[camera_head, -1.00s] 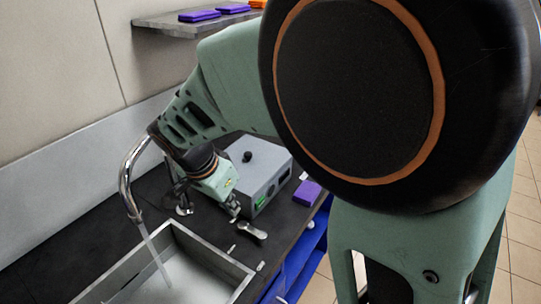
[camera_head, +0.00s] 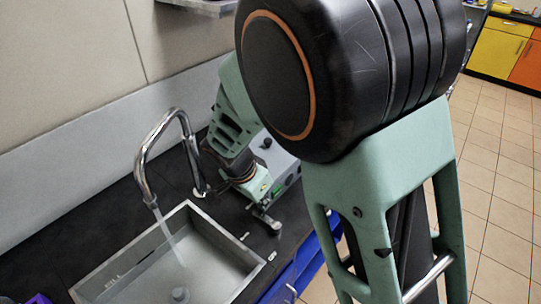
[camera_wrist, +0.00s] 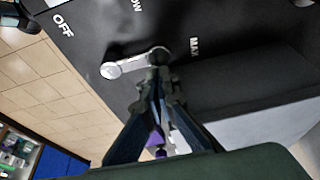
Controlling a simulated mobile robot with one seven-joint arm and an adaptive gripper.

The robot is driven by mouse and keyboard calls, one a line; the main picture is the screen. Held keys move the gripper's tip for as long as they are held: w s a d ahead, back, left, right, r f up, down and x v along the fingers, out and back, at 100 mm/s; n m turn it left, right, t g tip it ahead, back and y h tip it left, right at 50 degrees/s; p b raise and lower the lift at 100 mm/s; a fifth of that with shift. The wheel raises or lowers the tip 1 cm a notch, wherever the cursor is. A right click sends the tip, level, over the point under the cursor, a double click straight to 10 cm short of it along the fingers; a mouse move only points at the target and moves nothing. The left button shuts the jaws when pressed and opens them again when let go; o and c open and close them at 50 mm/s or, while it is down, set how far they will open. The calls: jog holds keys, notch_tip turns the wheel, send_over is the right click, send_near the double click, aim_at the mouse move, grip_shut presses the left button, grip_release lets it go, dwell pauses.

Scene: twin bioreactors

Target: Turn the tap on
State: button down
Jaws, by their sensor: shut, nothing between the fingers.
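The chrome tap (camera_head: 145,157) arches over the sink (camera_head: 98,277), and a stream of water (camera_head: 173,243) runs from its spout into the basin. The tap's metal lever (camera_head: 267,218) lies on the black counter beside the sink. In the wrist view the lever (camera_wrist: 128,65) shows near the printed words OFF (camera_wrist: 62,25) and MAX (camera_wrist: 194,47), with a partly cut-off word between them. My gripper (camera_wrist: 158,74) is shut and empty, its tips at the lever's right end; I cannot tell whether they touch. In the head view my arm partly hides the gripper.
A grey box-shaped device (camera_head: 283,163) stands on the counter just behind my gripper. Blue cabinet fronts (camera_head: 300,265) lie below the counter edge. The tiled floor (camera_head: 492,170) to the right is clear. A shelf (camera_head: 197,7) hangs on the wall above.

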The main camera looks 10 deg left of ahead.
jog(key=shift+x, duration=0.75)
jog(key=shift+s+a+f+n+b, duration=0.1)
jog(key=shift+s+a+n+b, duration=0.3)
jog(key=shift+b, duration=0.55)
jog(key=shift+s+d, duration=0.1)
jog(key=shift+r, duration=0.25)
